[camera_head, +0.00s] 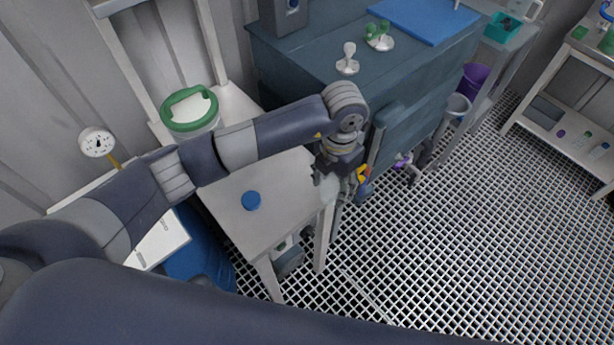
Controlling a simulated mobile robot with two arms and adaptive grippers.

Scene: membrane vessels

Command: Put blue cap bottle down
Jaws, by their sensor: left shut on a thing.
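My left gripper (341,178) reaches over the right edge of the small grey-white table (238,222), pointing down. It is shut on a pale, translucent thing (327,190) that looks like the bottle; the fingers and wrist hide most of it. I cannot tell whether its base touches the tabletop. No cap shows on it. A round blue cap (251,200) is on the table, left of the gripper and apart from it. My right gripper is not in view.
A green-rimmed container (191,110) stands behind my left arm. A dark blue-grey cabinet (290,62) with a blue mat (415,18) and small stands is behind. A dial gauge (97,142) is at the left. The tabletop around the cap is clear. Grated floor (440,250) lies right.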

